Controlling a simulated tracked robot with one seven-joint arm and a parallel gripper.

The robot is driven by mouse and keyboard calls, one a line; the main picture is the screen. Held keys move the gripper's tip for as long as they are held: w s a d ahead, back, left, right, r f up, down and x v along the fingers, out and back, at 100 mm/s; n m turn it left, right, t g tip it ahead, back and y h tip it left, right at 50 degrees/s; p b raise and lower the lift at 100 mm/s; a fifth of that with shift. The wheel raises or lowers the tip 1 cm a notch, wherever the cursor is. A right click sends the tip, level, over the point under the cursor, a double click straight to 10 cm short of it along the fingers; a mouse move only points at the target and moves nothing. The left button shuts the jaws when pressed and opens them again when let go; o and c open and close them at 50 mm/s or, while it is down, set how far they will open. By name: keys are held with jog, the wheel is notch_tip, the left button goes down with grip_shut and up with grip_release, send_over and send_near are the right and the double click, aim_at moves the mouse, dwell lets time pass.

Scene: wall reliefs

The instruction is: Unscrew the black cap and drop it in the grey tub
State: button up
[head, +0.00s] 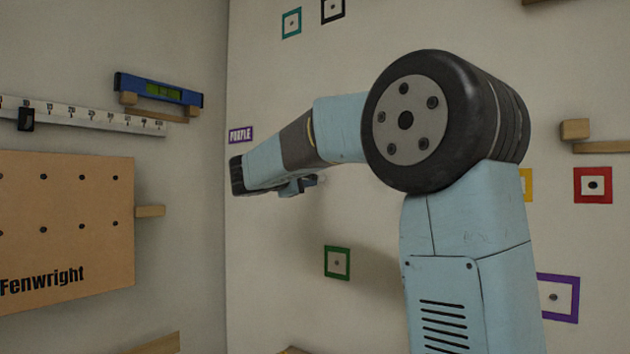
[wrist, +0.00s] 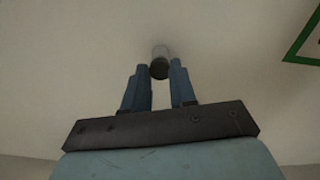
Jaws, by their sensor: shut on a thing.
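In the wrist view my gripper (wrist: 160,77) has its two blue fingers closed on a dark round cap (wrist: 159,71). The cap and cylinder look in line and touching; I cannot tell whether the thread is engaged. No grey tub is visible in either view.
The left wall carries a pegboard (head: 65,230), a white ruler (head: 85,115) and a blue level (head: 158,90). A wooden block (head: 575,130) juts out at right.

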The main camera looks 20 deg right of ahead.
jog(key=n, duration=0.5)
dwell(0.3)
jog(key=o, duration=0.7)
jog(key=m, duration=2)
jog(key=shift+m, duration=0.3)
